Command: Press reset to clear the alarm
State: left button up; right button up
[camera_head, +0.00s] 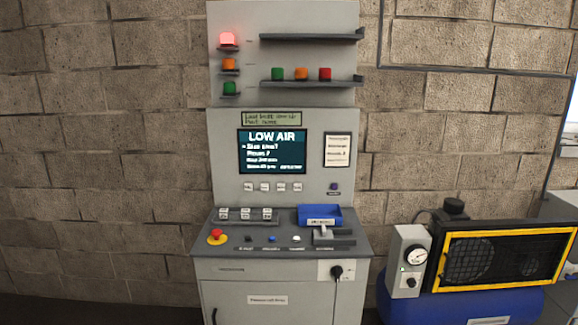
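A grey control cabinet (222,150) stands against the wall in the middle of the head view. Its screen (273,152) reads "LOW AIR" above smaller lines. The sloped desk has a black button (248,239), a blue button (273,239) and a white button (297,239). Their labels are too small to read, so I cannot tell which is reset. A dark blue button (334,187) sits on the upright panel, its label also unreadable. The red lamp (228,39) at top left is lit. Neither of my grippers is in view.
A red emergency-stop button (216,235) on a yellow base is at the desk's left. A blue tray (320,216) sits at the desk's right, above a grey lever-like part. A compressor (500,258) with a gauge box (408,262) stands to the right. The left side is clear.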

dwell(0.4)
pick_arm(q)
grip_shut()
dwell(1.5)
